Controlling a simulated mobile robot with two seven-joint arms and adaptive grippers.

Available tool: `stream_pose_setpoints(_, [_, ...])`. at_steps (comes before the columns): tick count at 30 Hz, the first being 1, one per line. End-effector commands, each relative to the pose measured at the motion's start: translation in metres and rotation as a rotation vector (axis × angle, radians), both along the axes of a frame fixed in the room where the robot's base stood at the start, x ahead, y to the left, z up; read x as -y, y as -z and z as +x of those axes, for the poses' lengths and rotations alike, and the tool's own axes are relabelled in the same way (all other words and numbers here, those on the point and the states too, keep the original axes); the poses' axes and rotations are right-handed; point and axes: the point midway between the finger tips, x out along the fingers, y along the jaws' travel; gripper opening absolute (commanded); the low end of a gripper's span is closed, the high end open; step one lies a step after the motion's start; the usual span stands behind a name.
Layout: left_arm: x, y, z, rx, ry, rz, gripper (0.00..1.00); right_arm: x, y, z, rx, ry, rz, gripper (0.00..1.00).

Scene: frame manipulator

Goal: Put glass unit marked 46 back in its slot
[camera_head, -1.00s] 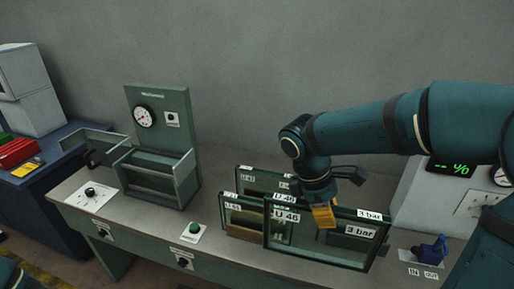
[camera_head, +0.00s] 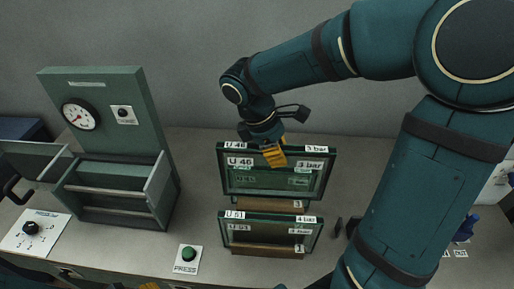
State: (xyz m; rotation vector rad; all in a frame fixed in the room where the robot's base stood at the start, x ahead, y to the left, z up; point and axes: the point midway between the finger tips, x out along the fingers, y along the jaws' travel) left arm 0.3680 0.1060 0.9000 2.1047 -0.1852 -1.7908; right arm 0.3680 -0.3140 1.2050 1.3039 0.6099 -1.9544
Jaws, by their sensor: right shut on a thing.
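The glass unit marked U 46 (camera_head: 262,181) is an upright dark-framed pane with a 3 bar label, behind another unit. My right gripper (camera_head: 274,156) is shut on its top edge near the middle. Its lower edge is close to a rear wooden support (camera_head: 283,204) with a small number label; I cannot tell whether it is seated in it. The unit marked U 51 (camera_head: 268,230) stands upright in front, over its own wooden support (camera_head: 268,250). A small yellow piece at the bottom edge may be my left gripper (camera_head: 150,286); its jaws are not readable.
A green fixture (camera_head: 110,130) with a gauge and an open tray stands at the left. A green PRESS button (camera_head: 188,254) and a knob plate (camera_head: 33,232) are at the front. My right arm covers the bench's right side. Grey bench shows between the fixture and the glass units.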

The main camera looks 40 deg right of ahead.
Motion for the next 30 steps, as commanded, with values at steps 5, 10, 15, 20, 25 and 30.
stream_pose_setpoints(5, [0.000,0.023,-0.001,-0.001,-0.002,0.003,0.48,0.000,0.030,0.000,-0.002,-0.001,0.000,0.00])
stream_pose_setpoints(10, [0.001,0.028,0.000,-0.002,-0.002,0.004,0.48,0.000,0.037,0.000,0.000,0.000,0.000,0.00])
stream_pose_setpoints(15, [0.001,0.033,0.000,-0.001,-0.003,0.005,0.48,0.000,0.042,0.000,0.001,0.000,-0.001,0.00])
stream_pose_setpoints(20, [0.001,0.045,0.000,-0.002,-0.003,0.007,0.48,0.000,0.054,0.000,0.001,0.000,-0.001,0.00])
stream_pose_setpoints(25, [0.002,0.062,0.000,-0.004,-0.003,0.009,0.48,0.000,0.070,0.000,0.001,0.000,-0.001,0.00])
stream_pose_setpoints(30, [0.003,0.078,-0.001,-0.006,-0.001,0.011,0.48,0.000,0.086,0.000,0.000,0.000,-0.001,0.00])
